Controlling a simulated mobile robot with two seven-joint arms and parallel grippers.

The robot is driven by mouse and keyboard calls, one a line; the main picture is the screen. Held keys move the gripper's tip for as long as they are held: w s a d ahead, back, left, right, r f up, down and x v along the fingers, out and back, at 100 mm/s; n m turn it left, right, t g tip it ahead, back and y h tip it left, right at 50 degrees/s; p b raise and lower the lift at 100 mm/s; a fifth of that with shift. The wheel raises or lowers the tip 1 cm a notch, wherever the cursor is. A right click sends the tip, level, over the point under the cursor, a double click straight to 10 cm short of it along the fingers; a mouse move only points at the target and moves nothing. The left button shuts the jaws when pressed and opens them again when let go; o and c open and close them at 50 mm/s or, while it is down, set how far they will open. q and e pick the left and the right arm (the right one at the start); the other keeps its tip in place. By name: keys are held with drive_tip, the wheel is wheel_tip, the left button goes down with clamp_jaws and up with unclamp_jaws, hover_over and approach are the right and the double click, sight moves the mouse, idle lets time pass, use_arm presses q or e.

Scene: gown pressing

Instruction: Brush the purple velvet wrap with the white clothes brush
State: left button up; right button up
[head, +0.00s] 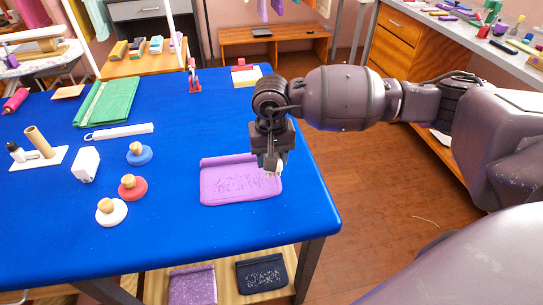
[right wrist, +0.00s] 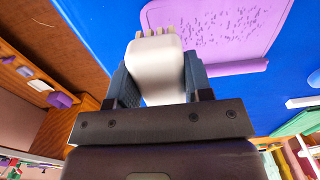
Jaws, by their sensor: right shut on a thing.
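The purple velvet wrap (head: 215,190) lies flat and folded on the blue table near its front right corner, with dark specks over its middle. It also shows at the top of the right wrist view (right wrist: 205,45). My right gripper (head: 271,157) is over the wrap's right part, pointing down. It is shut on the white clothes brush (right wrist: 157,75), whose pale bristles face the wrap's side in the right wrist view. In the head view the gripper mostly hides the brush. I cannot tell whether the bristles touch the cloth. My left gripper is not in view.
On the blue table (head: 190,245), round pads with wooden knobs in blue (head: 139,158), red (head: 133,194) and white (head: 111,218) stand left of the wrap. A white block (head: 86,165) and green folded cloth (head: 106,101) lie farther left. The table's right edge is close by.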

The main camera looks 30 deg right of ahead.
drive_tip(key=shift+f, duration=0.2)
drive_tip(key=shift+f+b, duration=0.4)
drive_tip(key=shift+b, duration=0.05)
wheel_tip(320, 180, down, 4)
drive_tip(key=shift+f+b, duration=0.1)
drive_tip(key=shift+b, duration=0.9)
drive_tip(key=shift+a+f, duration=0.15)
drive_tip(key=shift+f, duration=0.2)
drive_tip(key=w+a+b, duration=0.1)
drive_tip(key=a, duration=0.3)
drive_tip(key=w+a+b, duration=0.1)
drive_tip(key=w+a, duration=0.1)
drive_tip(key=a, duration=0.2)
drive_tip(key=w+a+b, duration=0.1)
drive_tip(key=a, duration=0.4)
drive_tip(key=shift+w+a+r, duration=0.1)
drive_tip(key=shift+w+r, duration=0.15)
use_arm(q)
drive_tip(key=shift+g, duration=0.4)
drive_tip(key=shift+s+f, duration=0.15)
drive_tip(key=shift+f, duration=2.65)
use_arm(e)
drive_tip(key=shift+w+a+r, duration=0.1)
drive_tip(key=shift+w+a, duration=0.15)
drive_tip(key=shift+a, duration=0.6)
